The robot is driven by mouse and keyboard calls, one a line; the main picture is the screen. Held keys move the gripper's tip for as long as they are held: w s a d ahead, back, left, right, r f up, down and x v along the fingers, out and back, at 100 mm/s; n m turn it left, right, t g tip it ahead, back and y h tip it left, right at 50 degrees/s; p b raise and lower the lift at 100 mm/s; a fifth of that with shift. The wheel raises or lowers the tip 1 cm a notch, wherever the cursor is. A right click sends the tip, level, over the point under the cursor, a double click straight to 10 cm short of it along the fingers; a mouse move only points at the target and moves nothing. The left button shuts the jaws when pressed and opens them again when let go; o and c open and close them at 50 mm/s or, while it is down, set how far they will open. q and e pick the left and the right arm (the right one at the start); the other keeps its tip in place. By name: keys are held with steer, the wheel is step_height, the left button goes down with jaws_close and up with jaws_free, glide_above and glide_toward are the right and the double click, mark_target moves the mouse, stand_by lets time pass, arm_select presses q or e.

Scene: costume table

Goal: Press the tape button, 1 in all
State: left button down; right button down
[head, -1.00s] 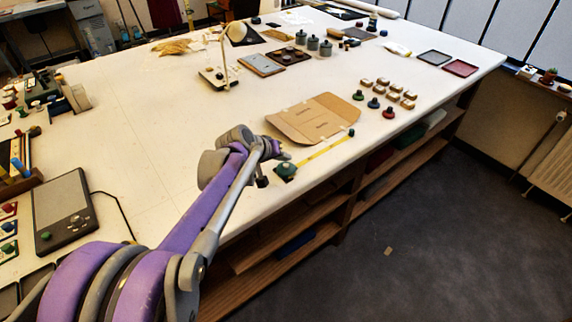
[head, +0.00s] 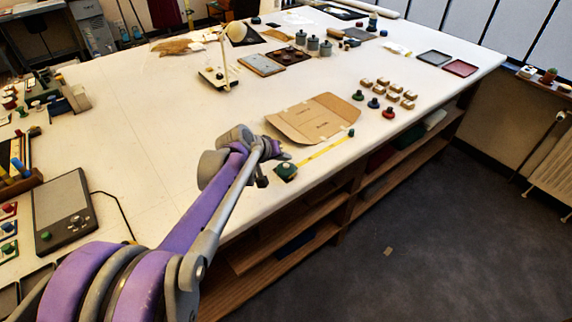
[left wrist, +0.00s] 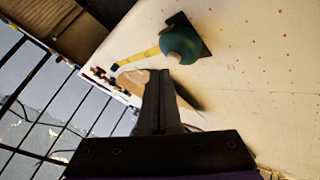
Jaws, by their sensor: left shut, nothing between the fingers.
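The green tape measure (head: 286,172) sits near the front edge of the white table, with its yellow tape (head: 322,149) drawn out to the right and back. My left gripper (head: 284,156) is beside and just behind the tape measure in the head view. In the left wrist view its dark fingers (left wrist: 163,76) are shut and empty, their tips apart from the button in the picture. I cannot tell the exact height gap. My right gripper is out of view.
A brown cardboard folder (head: 312,120) lies just behind the yellow tape. Small coloured stamps (head: 388,112) and several wooden blocks (head: 396,89) stand farther right. A grey scale-like device (head: 63,210) is at the left.

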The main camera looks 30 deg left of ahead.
arm_select(q)
steer(key=shift+f, duration=0.15)
steer(key=shift+f, duration=0.3)
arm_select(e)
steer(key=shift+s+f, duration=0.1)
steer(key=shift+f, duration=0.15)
arm_select(q)
steer(key=shift+f+b, duration=0.4)
steer(key=shift+b, duration=0.05)
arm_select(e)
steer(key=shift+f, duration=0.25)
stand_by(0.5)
arm_select(q)
steer(key=shift+r+p, duration=0.6)
steer(key=shift+r, duration=0.2)
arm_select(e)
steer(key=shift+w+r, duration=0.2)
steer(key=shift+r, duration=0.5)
arm_select(q)
steer(key=shift+r, duration=0.15)
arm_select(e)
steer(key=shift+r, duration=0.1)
